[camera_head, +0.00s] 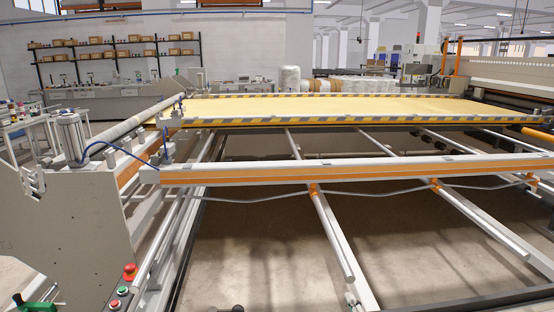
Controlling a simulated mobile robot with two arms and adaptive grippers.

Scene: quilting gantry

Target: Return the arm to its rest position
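Neither of my grippers shows in the head view, and no arm can be made out. A small dark shape (237,308) shows at the bottom edge, too cut off to identify. The quilting gantry fills the view. Its long white beam with an orange stripe (350,172) runs across the middle. Behind it lies a pale yellow panel (330,108) with black-and-yellow edging. A grey side housing (65,225) stands at the left.
A red emergency button (130,271) and a small control box (118,298) are at the lower left, near a green handle (35,302). Slanted metal rails (330,235) span the open floor below the beam. Shelves with boxes (120,48) line the back wall.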

